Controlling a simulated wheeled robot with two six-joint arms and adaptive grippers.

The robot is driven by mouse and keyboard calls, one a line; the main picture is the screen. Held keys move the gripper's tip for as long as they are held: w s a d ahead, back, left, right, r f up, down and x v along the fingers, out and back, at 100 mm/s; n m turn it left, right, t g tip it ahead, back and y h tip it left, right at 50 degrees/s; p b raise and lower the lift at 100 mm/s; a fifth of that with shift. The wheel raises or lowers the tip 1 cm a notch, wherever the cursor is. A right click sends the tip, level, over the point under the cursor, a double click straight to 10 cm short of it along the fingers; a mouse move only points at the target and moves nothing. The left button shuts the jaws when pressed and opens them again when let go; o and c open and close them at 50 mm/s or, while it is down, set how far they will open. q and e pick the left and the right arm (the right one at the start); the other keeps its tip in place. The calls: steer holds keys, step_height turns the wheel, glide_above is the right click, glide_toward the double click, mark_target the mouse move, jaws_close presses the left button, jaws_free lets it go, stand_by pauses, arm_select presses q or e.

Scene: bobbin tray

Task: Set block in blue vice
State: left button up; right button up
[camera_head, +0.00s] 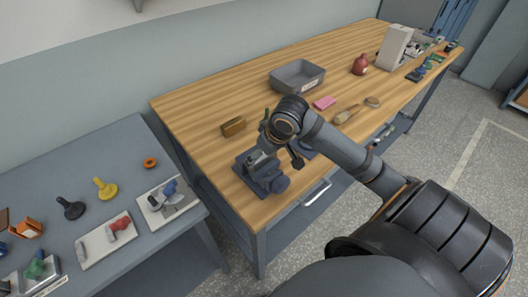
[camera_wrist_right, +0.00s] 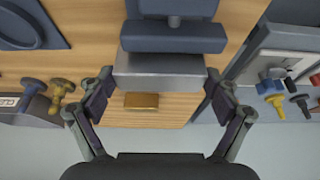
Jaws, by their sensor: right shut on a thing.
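The blue vice (camera_head: 270,182) stands at the near left end of the wooden table in the head view. The right wrist view shows its blue jaw bar (camera_wrist_right: 172,37) directly above the block in the picture. My right gripper (camera_head: 262,154) is over the vice. In the wrist view my right gripper (camera_wrist_right: 159,78) is shut on a silver-grey block (camera_wrist_right: 160,74), one finger at each end. The block lies alongside the jaw bar; I cannot tell whether it is seated or touching. My arm hides part of the vice. My left gripper is out of view.
A brass-coloured block (camera_head: 233,127) lies left of and behind the vice. A grey side table (camera_head: 120,185) at left carries knobs and fixtures.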

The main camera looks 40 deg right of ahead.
steer(key=o, duration=1.3)
step_height(320, 180, up, 10)
